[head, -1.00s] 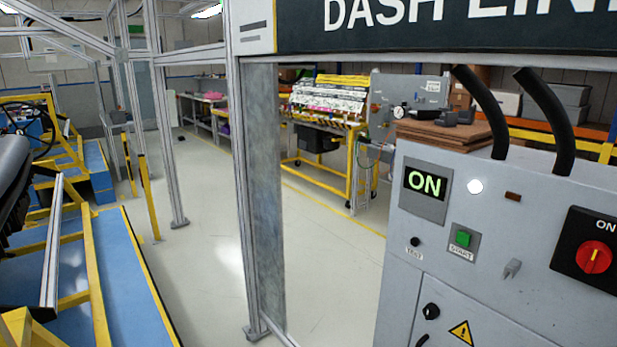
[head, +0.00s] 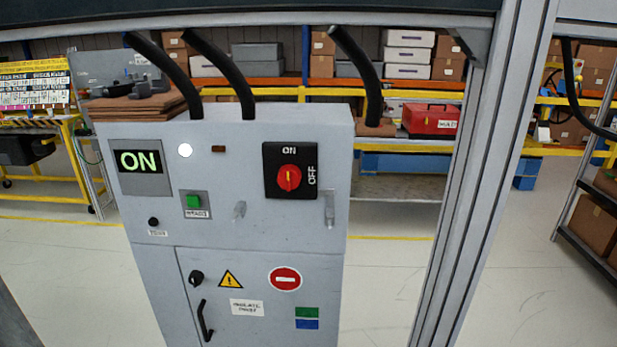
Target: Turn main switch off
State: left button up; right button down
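The main switch (head: 289,179) is a red rotary knob on a black plate, on the upper right of the grey control cabinet's (head: 262,232) front. Its yellow mark stands upright, toward the ON label above it. The OFF label is on the plate's right side. A display (head: 140,164) at the cabinet's upper left reads ON in green, and a white lamp (head: 185,150) beside it looks lit. Neither of my grippers is in view.
A grey metal frame post (head: 478,180) stands right of the cabinet. Black cables (head: 225,72) rise from its top. Shelves with boxes and a red case (head: 430,120) are behind. Pale floor (head: 385,285) shows between cabinet and post.

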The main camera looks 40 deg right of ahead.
aim_at(289, 176)
jog(key=z, duration=1.2)
